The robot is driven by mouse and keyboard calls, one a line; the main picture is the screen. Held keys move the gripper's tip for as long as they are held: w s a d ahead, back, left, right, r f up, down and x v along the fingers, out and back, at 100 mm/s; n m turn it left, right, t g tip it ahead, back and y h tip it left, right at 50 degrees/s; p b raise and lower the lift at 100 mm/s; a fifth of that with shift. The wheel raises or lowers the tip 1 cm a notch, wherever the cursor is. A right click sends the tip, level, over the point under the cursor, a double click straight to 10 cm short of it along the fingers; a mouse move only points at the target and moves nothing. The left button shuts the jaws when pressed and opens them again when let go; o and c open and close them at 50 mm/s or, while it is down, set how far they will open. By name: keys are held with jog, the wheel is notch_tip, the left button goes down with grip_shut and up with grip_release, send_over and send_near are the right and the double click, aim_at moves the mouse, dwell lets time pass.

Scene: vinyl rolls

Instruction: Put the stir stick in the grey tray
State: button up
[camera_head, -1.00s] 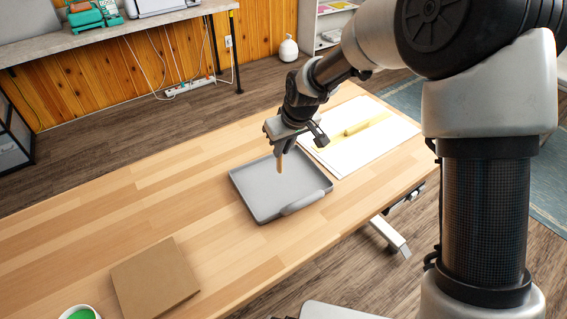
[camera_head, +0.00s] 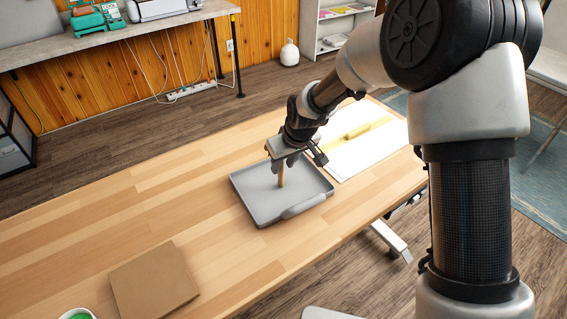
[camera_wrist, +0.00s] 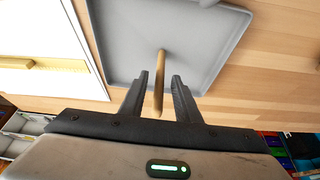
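The thin tan wooden stir stick (camera_head: 281,177) stands nearly upright over the floor of the grey tray (camera_head: 255,206). My gripper (camera_head: 284,163) is low above the tray. In the wrist view the stir stick (camera_wrist: 161,66) runs between my two fingers, with a gap on each side, so my gripper (camera_wrist: 160,78) looks open around it. The stick's far end appears at or close to the floor of the tray (camera_wrist: 120,40); I cannot tell for certain whether it touches.
A white sheet (camera_head: 350,160) with a yellow roll (camera_head: 368,129) lies right of the tray. A brown square board (camera_head: 153,282) and a bowl of green stuff (camera_head: 77,314) are at the table's near left. The wooden table (camera_head: 130,220) is clear between.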

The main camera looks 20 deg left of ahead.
jog(key=p+v, duration=0.1)
jog(key=v, duration=1.1)
jog(key=shift+r, duration=0.15)
jog(key=s+d+r+m+t+h, duration=0.1)
jog(key=s+d+r+m, duration=0.15)
jog(key=d+r, duration=0.4)
jog(key=s+d+r+m+t+h, duration=0.1)
jog(key=s+d+r, duration=0.3)
jog(key=d, duration=0.5)
jog(key=s+d+r+m, duration=0.2)
jog(key=s+d, duration=0.4)
jog(key=s, duration=0.1)
jog(key=s+d+r+m+h, duration=0.1)
jog(key=s+d+m, duration=0.2)
jog(key=s+d, duration=0.3)
jog(key=shift+s+r, duration=0.35)
jog(key=shift+s, duration=0.85)
jog(key=shift+a, duration=0.2)
